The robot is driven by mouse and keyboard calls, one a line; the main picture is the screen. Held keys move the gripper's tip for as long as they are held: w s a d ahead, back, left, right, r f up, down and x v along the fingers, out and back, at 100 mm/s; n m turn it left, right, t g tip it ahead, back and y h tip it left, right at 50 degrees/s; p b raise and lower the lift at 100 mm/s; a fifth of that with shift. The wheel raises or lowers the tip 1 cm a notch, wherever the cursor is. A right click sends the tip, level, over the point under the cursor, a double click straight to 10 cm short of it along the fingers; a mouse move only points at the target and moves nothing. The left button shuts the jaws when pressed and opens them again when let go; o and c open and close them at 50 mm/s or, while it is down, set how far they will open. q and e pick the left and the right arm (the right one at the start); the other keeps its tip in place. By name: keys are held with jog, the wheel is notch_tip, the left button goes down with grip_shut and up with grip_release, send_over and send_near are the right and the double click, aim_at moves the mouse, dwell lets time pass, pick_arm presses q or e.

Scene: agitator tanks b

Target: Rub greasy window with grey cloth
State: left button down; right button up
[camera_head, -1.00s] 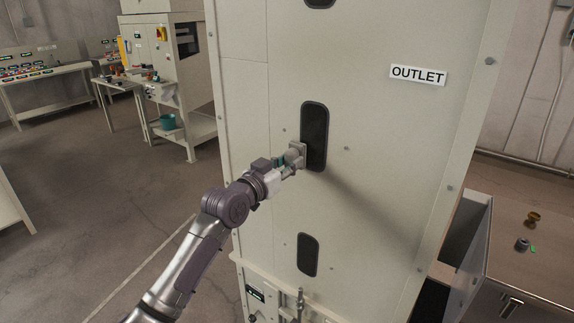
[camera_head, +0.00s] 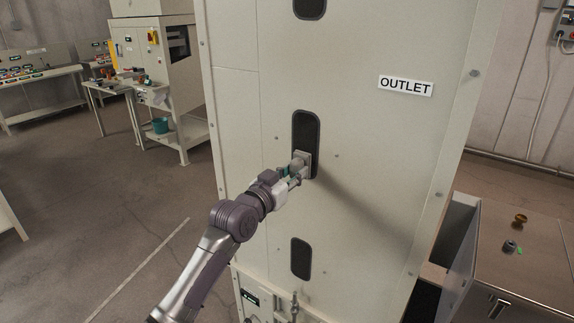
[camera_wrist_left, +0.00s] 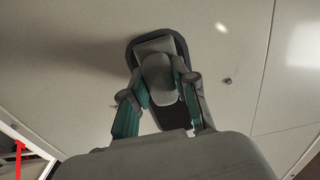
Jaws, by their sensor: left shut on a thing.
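A tall pale cabinet carries a column of dark oval windows. My left gripper (camera_head: 295,170) is at the middle window (camera_head: 306,126), over its lower part. It is shut on a grey cloth (camera_head: 302,160), a folded pad that lies against or very close to the window. In the left wrist view the grey cloth (camera_wrist_left: 157,72) sits between the green-lined fingers (camera_wrist_left: 160,100) and covers the upper part of the window (camera_wrist_left: 172,116) there. Grease on the glass cannot be made out. My right gripper is not in view.
An upper window (camera_head: 309,8) and a lower window (camera_head: 301,258) sit on the same panel, with an OUTLET label (camera_head: 405,86) to the right. A metal box (camera_head: 530,262) stands at the lower right. A bench with a teal bucket (camera_head: 160,125) stands back left; the floor between is open.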

pick_arm(q)
jog(key=shift+s+d+p, duration=0.5)
jog(key=shift+d+p, duration=0.05)
jog(key=shift+d, duration=0.25)
jog(key=shift+s+d+p, duration=0.45)
jog(key=shift+d+p, duration=0.05)
jog(key=shift+d, duration=0.25)
jog(key=shift+w+a+f+b, duration=0.1)
jog(key=shift+w+a+b, duration=0.65)
jog(key=shift+a, duration=0.35)
jog(key=shift+w+a, duration=0.35)
jog(key=shift+a, duration=0.1)
jog(key=w+a+b, duration=0.1)
jog(key=a+b, duration=0.1)
jog(key=shift+w+a+r+b, duration=0.2)
jog(key=shift+w+a+b, duration=0.05)
jog(key=shift+w+b, duration=0.15)
